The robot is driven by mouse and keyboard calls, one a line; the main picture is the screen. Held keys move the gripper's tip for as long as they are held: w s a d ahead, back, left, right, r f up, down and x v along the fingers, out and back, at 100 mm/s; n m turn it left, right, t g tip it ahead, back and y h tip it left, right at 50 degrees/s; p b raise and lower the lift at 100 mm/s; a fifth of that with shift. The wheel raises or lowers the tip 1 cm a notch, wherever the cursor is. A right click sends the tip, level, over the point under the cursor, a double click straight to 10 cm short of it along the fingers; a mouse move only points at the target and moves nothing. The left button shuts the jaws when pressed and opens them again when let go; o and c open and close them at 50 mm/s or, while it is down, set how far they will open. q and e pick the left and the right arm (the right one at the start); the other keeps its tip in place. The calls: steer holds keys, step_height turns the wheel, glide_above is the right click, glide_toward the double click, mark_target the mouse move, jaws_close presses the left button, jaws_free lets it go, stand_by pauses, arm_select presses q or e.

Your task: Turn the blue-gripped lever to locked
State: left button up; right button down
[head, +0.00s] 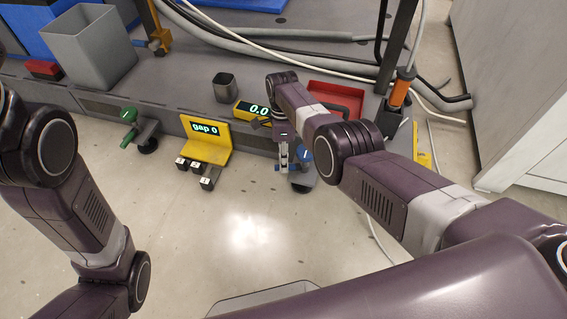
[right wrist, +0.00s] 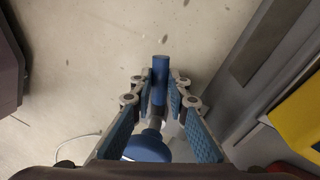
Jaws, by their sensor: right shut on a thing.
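The blue-gripped lever shows in the right wrist view, with its blue cylindrical grip (right wrist: 160,72) pointing up the picture and its round blue hub (right wrist: 148,147) below. In the head view its blue part (head: 304,154) shows at the front edge of the fixture, partly hidden by my right gripper and arm. My right gripper (head: 283,167) is shut on the blue grip; in the right wrist view its fingers (right wrist: 161,95) stand on both sides of the grip. My left arm is at the left of the head view; its gripper is not in view.
A green lever (head: 129,136) and a yellow "gap 0" display (head: 206,138) sit along the same front edge. Behind are a yellow "0.0" display (head: 249,110), a dark cup (head: 225,87), a red tray (head: 343,96) and a grey bin (head: 90,48).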

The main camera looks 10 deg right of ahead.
steer(key=c, duration=1.8)
jaws_free()
steer(key=shift+d, duration=0.1)
steer(key=shift+c, duration=0.2)
steer(key=shift+r, duration=0.1)
step_height(320, 180, up, 12)
steer(key=w, duration=0.2)
steer(key=shift+w+d+f, duration=0.2)
steer(key=shift+s, duration=0.1)
